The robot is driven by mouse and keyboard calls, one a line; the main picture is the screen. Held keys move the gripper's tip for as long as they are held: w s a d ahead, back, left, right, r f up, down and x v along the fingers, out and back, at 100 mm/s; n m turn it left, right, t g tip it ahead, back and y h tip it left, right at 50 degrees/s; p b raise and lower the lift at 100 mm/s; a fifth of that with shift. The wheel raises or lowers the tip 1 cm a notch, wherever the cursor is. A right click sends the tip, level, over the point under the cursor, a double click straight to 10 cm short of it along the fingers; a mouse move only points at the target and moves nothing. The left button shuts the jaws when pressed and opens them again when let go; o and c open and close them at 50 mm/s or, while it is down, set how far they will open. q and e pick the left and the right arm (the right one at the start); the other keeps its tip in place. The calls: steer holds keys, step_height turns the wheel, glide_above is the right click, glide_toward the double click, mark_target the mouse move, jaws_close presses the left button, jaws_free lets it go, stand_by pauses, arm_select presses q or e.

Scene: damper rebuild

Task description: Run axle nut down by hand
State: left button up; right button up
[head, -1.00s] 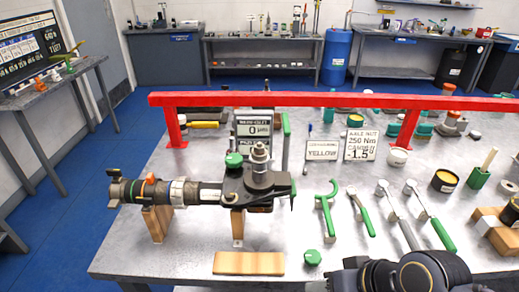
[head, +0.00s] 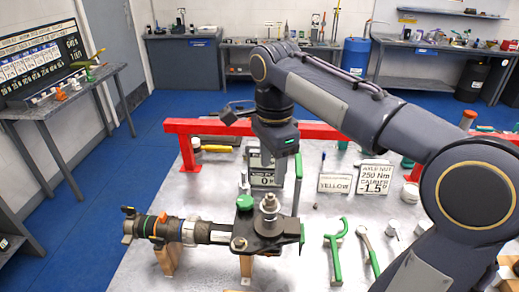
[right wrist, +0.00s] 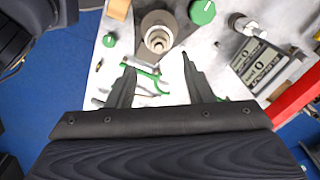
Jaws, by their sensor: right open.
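The damper (head: 196,231) lies across wooden supports at the table's front left. At its right end is a dark clamp-like fitting (head: 285,233) with a green knob (head: 244,202). A metal stack with what looks like the axle nut (head: 268,204) stands upright on it. In the right wrist view I see it from above as concentric rings (right wrist: 158,39). My right gripper (head: 270,164) hangs above and behind the stack, apart from it. Its fingers (right wrist: 157,70) are spread with nothing between them, and the stack shows beyond the tips. My left gripper is out of view.
A red rail (head: 210,127) crosses the table behind the fitting. A digital display (head: 263,178), a YELLOW sign (head: 334,183) and an "Axle nut 250 Nm" sign (head: 374,177) stand behind. Green-handled tools, including a hook wrench (head: 336,246), lie to the right.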

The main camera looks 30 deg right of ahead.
mark_target(272, 194)
step_height(272, 194, down, 8)
steer(key=shift+r, duration=0.2)
stand_by(0.3)
jaws_close()
steer(key=shift+s+r+m, duration=0.1)
steer(key=shift+r+m, duration=0.05)
steer(key=shift+m, duration=0.55)
steer(key=m+p, duration=0.1)
steer(key=m, duration=0.2)
steer(key=shift+m, duration=0.7)
